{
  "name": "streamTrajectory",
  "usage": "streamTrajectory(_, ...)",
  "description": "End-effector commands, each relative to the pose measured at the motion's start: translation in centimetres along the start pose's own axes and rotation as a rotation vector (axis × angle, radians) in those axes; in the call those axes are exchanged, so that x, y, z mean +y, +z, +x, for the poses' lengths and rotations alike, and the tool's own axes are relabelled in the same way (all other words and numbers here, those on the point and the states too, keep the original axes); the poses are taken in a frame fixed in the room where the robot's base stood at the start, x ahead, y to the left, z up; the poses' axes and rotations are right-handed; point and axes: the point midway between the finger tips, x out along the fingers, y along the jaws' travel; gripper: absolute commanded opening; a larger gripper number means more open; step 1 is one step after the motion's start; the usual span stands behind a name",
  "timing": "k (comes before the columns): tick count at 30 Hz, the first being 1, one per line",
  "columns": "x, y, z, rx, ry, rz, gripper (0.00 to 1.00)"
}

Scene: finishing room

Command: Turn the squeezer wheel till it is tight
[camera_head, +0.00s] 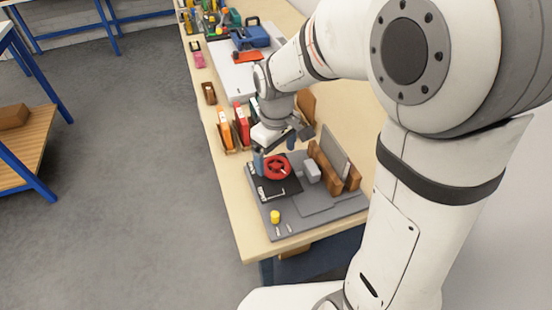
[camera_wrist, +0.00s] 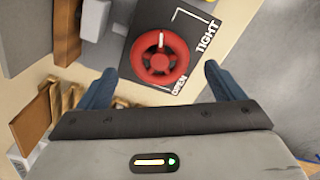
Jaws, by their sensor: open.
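The red squeezer wheel (camera_head: 277,168) sits on a black plate on the grey board near the table's front end. In the wrist view the wheel (camera_wrist: 146,62) is round with a white mark (camera_wrist: 160,40) on its upper part. The black plate (camera_wrist: 190,14) carries the white words OPEN, by the wheel's lower right, and TIGHT, further right. The mark points up in that view, at neither word. My gripper (camera_head: 274,150) is open above the wheel; its blue fingers (camera_wrist: 162,84) are spread wide with nothing between them. Whether they touch the wheel cannot be told.
The grey board (camera_head: 310,222) also bears a light grey block (camera_head: 312,171), a brown wooden holder with a grey panel (camera_head: 335,152) and a yellow cylinder (camera_head: 275,216). Orange and red binders (camera_head: 241,125) stand behind my gripper.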

Motion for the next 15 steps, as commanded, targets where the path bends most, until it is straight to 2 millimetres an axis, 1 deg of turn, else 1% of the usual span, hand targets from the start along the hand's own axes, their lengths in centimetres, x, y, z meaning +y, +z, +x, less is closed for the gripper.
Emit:
streamTrajectory(1, 0.0, 0.1, 0.8, -0.003, -0.002, 0.000, 0.88)
streamTrajectory(3, 0.0, 0.0, 1.7, -0.003, -0.001, 0.000, 0.88)
streamTrajectory(6, 0.0, 0.0, 2.5, -0.002, -0.001, 0.000, 0.88)
streamTrajectory(9, 0.0, 0.0, 2.8, 0.000, 0.000, 0.000, 0.88)
streamTrajectory(15, 0.0, 0.0, 2.9, 0.001, 0.000, 0.000, 0.88)
